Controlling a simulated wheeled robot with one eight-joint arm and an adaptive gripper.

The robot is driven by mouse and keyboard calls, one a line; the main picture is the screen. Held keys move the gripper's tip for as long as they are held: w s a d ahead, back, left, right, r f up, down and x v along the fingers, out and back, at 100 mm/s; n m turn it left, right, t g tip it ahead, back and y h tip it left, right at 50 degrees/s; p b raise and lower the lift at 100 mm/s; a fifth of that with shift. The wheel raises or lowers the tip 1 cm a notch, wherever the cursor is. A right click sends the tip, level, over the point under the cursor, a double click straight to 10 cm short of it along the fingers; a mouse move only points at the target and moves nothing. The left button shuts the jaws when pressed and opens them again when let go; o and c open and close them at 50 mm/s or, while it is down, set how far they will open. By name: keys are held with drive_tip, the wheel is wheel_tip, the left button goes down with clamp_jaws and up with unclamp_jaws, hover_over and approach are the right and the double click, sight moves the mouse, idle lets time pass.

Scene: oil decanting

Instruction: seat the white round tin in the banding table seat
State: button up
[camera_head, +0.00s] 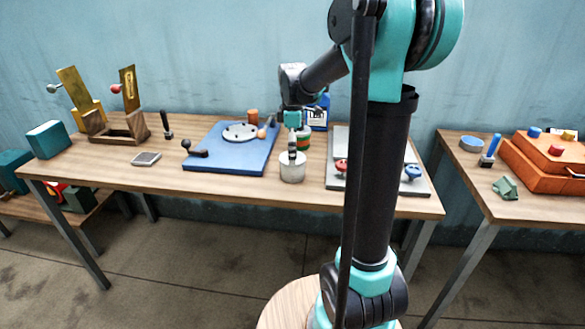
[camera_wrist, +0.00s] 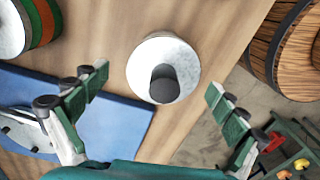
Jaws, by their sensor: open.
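The white round tin (camera_head: 292,171) stands upright on the wooden table, right of the blue base. In the wrist view the tin (camera_wrist: 145,62) shows from above as a pale disc with a dark knob. My gripper (camera_head: 292,152) is above the tin in the head view. In the wrist view my gripper (camera_wrist: 156,97) is open, its fingers spread wide on either side of the knob with clear gaps. The banding table seems to be the pale round plate (camera_head: 240,132) with dark holes on the blue base (camera_head: 228,160); its seat is not clearly distinguishable.
A striped tin (camera_head: 304,137) and a blue labelled container (camera_head: 317,117) stand behind the white tin. A grey board (camera_head: 388,178) with red and blue handled pieces lies to the right. A black-knobbed handle (camera_head: 195,150) sits at the blue base's left. Table space in front is narrow.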

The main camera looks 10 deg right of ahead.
drive_tip(key=f, duration=0.4)
drive_tip(key=shift+s+f, duration=0.1)
drive_tip(key=shift+s, duration=0.15)
drive_tip(key=shift+c, duration=0.2)
drive_tip(key=c, duration=1.6)
